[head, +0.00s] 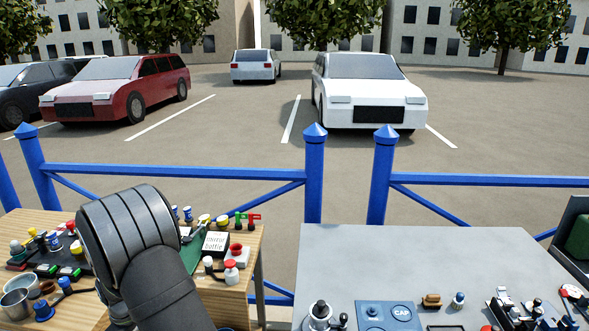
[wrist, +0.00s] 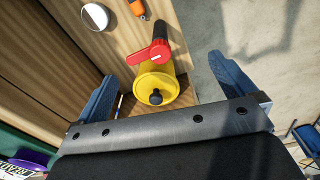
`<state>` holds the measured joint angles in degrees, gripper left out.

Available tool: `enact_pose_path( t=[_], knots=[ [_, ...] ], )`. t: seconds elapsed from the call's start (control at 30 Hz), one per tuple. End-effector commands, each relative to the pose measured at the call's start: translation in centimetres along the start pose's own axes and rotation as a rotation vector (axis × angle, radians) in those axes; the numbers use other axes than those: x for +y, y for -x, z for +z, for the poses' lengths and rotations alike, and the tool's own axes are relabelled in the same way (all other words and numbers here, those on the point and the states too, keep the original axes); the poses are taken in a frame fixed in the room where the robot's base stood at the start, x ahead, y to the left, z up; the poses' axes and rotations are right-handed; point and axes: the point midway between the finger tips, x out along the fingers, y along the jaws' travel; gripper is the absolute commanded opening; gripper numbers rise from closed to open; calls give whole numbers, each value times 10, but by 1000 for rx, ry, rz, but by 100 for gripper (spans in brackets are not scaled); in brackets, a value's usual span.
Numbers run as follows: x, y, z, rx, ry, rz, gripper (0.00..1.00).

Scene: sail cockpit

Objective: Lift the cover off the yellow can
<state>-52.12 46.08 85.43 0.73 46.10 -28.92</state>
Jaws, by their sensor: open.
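The yellow can (wrist: 157,83) shows in the wrist view, near the middle, on a wooden surface. A black knob (wrist: 155,97) stands on its round yellow end, which looks like the cover. A red lever-like part (wrist: 149,55) crosses the can just above that end in the picture. My gripper (wrist: 163,73) is open, with one blue finger on each side of the can. The fingers look apart from it, and nothing is held. I cannot pick out the can in the head view; my arm hides part of the left table there.
The wooden table (head: 249,258) on the left is crowded with small objects and a lettered black box (head: 215,243). A grey table (head: 385,262) stands at right. A blue railing (head: 180,172) runs behind. In the wrist view, a white disc (wrist: 95,17) and orange object (wrist: 138,7) lie near the can.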

Motion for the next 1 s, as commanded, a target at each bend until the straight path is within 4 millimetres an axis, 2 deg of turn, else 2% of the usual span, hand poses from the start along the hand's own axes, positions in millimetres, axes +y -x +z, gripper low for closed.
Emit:
enact_pose_path(
  t=[0.37,0.47,0.57,0.7,0.8,0.9,1.0],
  knots=[
    [0,0,0,0,1,0,100],
    [3,6,-7,0,0,1,100],
    [10,24,-28,-5,-5,-1,100],
    [21,63,-61,-18,-17,-4,100],
    [26,86,-77,-29,-24,-7,100],
    [28,101,-85,-37,-30,-9,100],
    [29,99,-87,-44,-32,-12,100]
  ],
)
